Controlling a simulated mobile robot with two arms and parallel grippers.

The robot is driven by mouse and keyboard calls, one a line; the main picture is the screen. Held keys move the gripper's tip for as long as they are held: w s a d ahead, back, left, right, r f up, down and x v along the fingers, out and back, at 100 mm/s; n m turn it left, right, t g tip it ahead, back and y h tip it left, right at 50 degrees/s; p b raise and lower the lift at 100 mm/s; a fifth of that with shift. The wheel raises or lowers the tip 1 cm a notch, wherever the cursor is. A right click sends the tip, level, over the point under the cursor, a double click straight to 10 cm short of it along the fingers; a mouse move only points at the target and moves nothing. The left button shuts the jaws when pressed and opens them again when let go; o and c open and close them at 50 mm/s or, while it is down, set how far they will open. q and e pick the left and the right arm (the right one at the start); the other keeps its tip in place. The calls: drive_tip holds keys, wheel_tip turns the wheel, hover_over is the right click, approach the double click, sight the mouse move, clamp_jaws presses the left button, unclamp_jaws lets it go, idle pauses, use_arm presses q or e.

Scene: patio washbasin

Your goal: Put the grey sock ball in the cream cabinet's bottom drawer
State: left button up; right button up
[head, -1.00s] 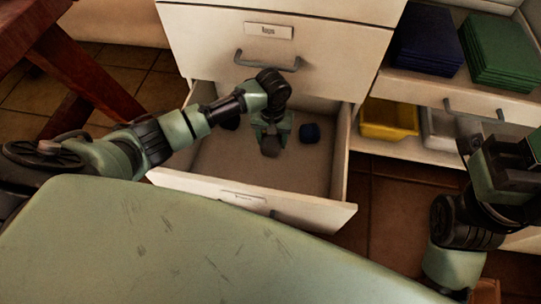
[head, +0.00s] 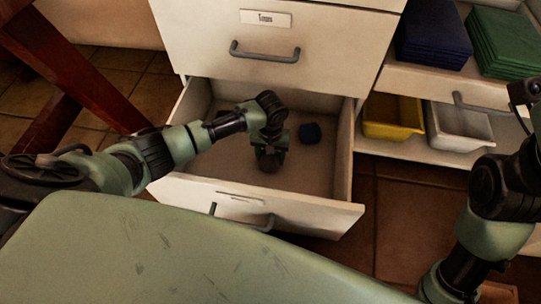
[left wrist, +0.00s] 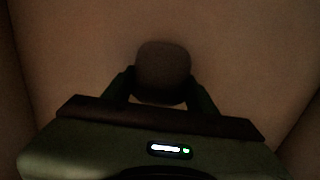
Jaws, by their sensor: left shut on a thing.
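The cream cabinet's bottom drawer (head: 335,205) is pulled open. My left gripper (head: 268,154) reaches down inside it and is shut on the grey sock ball (head: 268,166). The left wrist view shows the sock ball (left wrist: 162,70) between the two fingers (left wrist: 160,92), above the plain drawer floor. I cannot tell whether the ball touches the floor. A dark blue ball (head: 310,132) lies in the drawer just right of the gripper. My right arm stands at the right edge, with its fingers out of the picture.
The closed drawer above (head: 300,68) has a label and a grey handle. Right of it, shelves hold blue cloths (head: 433,38), green cloths (head: 500,42), a yellow bin (head: 393,118) and a grey bin (head: 460,125). Reddish wooden legs (head: 75,65) stand at left.

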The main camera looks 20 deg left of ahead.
use_arm(q)
drive_tip(key=shift+f, duration=0.15)
drive_tip(key=o, duration=1.3)
drive_tip(key=shift+o, duration=0.2)
